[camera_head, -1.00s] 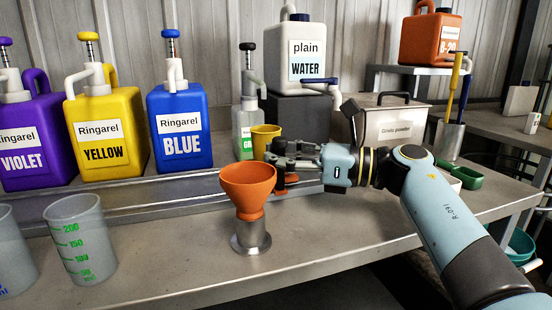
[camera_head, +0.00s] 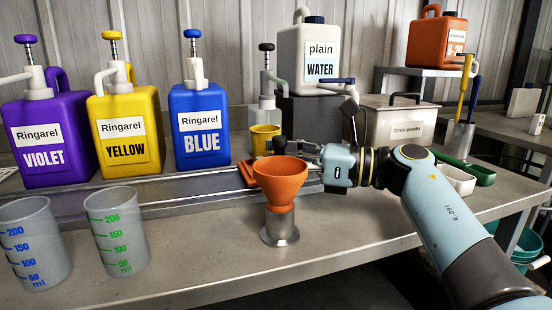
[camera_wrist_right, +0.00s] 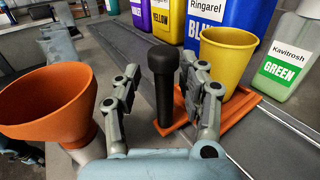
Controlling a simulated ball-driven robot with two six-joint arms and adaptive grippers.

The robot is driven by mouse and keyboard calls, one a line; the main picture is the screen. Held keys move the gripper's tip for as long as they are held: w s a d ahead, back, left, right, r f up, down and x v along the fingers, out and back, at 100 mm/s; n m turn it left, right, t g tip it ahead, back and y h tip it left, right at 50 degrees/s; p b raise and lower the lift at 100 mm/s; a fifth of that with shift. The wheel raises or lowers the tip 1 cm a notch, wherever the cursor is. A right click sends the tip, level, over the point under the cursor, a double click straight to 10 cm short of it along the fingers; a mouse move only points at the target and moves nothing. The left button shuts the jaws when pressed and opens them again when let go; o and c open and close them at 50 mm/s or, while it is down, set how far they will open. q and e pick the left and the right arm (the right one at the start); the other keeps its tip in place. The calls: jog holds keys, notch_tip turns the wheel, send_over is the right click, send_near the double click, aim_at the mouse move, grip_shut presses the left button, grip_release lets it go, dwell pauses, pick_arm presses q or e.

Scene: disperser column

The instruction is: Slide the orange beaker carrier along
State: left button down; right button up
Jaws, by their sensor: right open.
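The orange beaker carrier (camera_head: 246,173) sits on the metal rail, partly hidden behind the orange funnel. In the right wrist view its orange plate (camera_wrist_right: 240,108) bears a yellow beaker (camera_wrist_right: 227,60), which also shows in the head view (camera_head: 265,140). An upright black handle (camera_wrist_right: 163,80) rises beside the beaker. My right gripper (camera_wrist_right: 160,82) is open, with one finger on each side of this handle; I cannot tell whether either finger touches it. In the head view the right gripper (camera_head: 288,146) is partly behind the funnel. My left gripper is not in view.
The orange funnel (camera_head: 281,183) on its metal stand (camera_head: 280,229) is close in front of my right gripper. The rail (camera_head: 190,190) runs left past violet, yellow and blue containers. Two clear measuring beakers (camera_head: 117,235) stand at the front left.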

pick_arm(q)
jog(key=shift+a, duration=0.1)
pick_arm(e)
jog(key=v, duration=1.2)
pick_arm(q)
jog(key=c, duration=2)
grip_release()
